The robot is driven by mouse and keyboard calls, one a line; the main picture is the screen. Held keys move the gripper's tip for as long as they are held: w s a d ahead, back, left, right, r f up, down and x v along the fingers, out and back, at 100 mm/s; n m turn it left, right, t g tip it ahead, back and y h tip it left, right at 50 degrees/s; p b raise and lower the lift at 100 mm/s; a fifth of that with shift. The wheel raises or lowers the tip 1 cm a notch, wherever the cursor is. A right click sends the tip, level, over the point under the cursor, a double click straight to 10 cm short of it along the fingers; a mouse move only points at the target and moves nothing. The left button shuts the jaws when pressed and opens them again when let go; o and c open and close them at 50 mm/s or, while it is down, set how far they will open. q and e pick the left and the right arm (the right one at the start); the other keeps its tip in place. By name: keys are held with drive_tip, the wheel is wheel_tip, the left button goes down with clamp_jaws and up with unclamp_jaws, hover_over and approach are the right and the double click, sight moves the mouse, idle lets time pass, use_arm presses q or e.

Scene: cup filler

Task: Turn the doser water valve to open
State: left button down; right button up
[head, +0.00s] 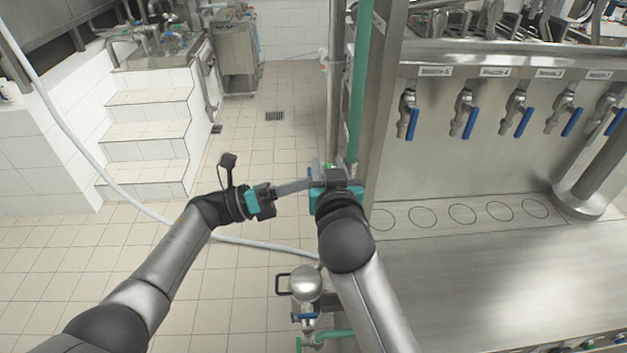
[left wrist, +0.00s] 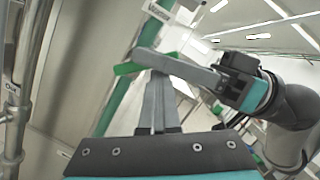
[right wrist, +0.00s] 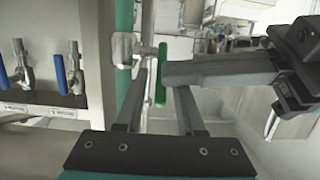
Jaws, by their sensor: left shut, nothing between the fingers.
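The valve's green handle (right wrist: 160,75) stands upright on a metal valve body (right wrist: 123,50) on a pipe, in the right wrist view. It also shows in the left wrist view (left wrist: 128,68) and as a small green patch in the head view (head: 327,166). My right gripper (right wrist: 161,88) is open, with one finger on either side of the handle in that picture; I cannot tell whether it touches. My left gripper (head: 308,184) is shut and empty, coming in from the left. Its fingertips appear close beside the handle; contact is unclear.
A green vertical pipe (head: 360,85) and the filler's steel frame stand right behind the grippers. Several taps with blue levers (head: 463,115) hang over the steel counter (head: 480,270) at right. A pale hose (head: 265,244) crosses the floor. Tiled floor at left is open.

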use_arm(q)
drive_tip(key=shift+d+r, duration=0.1)
drive_tip(key=shift+r, duration=0.2)
use_arm(e)
drive_tip(key=shift+s+a+f, duration=0.15)
drive_tip(key=shift+s+f, duration=0.05)
drive_tip(key=shift+f, duration=0.15)
